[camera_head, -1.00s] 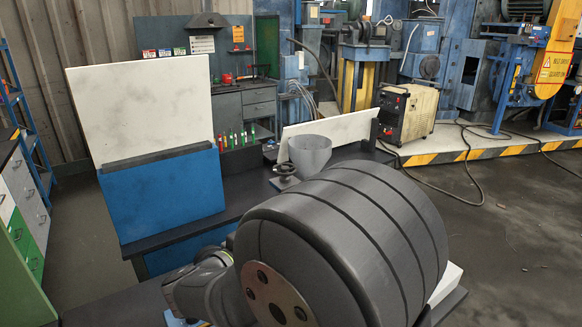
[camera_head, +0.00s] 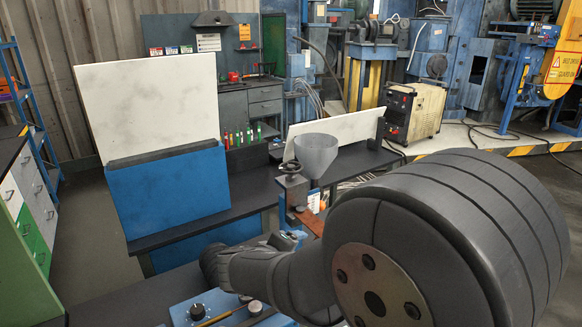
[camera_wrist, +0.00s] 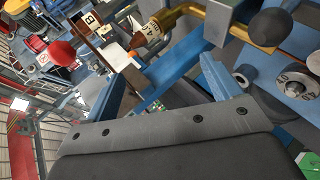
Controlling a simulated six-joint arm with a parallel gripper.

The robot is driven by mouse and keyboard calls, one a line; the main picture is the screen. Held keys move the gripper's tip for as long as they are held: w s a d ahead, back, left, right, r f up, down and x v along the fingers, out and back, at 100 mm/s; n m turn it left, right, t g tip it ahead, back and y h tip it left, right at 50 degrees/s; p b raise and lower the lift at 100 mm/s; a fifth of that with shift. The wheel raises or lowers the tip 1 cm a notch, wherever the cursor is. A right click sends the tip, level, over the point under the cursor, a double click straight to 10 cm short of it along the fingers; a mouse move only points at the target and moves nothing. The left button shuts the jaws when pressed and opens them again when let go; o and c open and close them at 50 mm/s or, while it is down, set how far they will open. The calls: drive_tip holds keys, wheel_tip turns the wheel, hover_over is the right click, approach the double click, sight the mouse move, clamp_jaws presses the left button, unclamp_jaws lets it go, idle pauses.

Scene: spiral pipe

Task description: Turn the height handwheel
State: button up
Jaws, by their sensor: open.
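A dark handwheel (camera_head: 291,169) sits on top of a small block beside the grey funnel (camera_head: 317,153) in the head view. Whether it is the height handwheel, I cannot tell. My large dark arm links fill the right front of the head view, and my gripper cannot be made out there. In the wrist view my gripper (camera_wrist: 160,69) shows as two blue fingers set well apart, open, with nothing held between them. No handwheel can be clearly made out in the wrist view. A round dial-like part (camera_wrist: 295,82) is at its right.
A blue box with knobs (camera_head: 200,307) is at the front bottom. A blue panel (camera_head: 168,195) and a white board (camera_head: 150,105) stand at left. In the wrist view, a brass pointed part (camera_wrist: 158,28), a red ball (camera_wrist: 61,53) and a black knob (camera_wrist: 268,27) lie beyond the fingers.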

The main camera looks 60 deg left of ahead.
sight(291, 166)
drive_tip(key=w+d+r+m+g+y, duration=0.1)
drive_tip(key=w+r+m+g+y, duration=0.25)
drive_tip(key=r+y, duration=0.3)
drive_tip(key=w+d+r+m+g+y, duration=0.2)
drive_tip(key=w+r+g+y, duration=0.15)
drive_tip(key=r+y, duration=0.35)
drive_tip(key=shift+n+h, duration=0.35)
drive_tip(key=shift+h, duration=0.1)
drive_tip(key=a, duration=0.5)
drive_tip(key=w+a, duration=0.1)
drive_tip(key=a, duration=0.5)
drive_tip(key=w+a+r, duration=0.1)
drive_tip(key=a, duration=0.5)
drive_tip(key=shift+w+a, duration=0.1)
drive_tip(key=shift+w, duration=0.1)
drive_tip(key=c, duration=1)
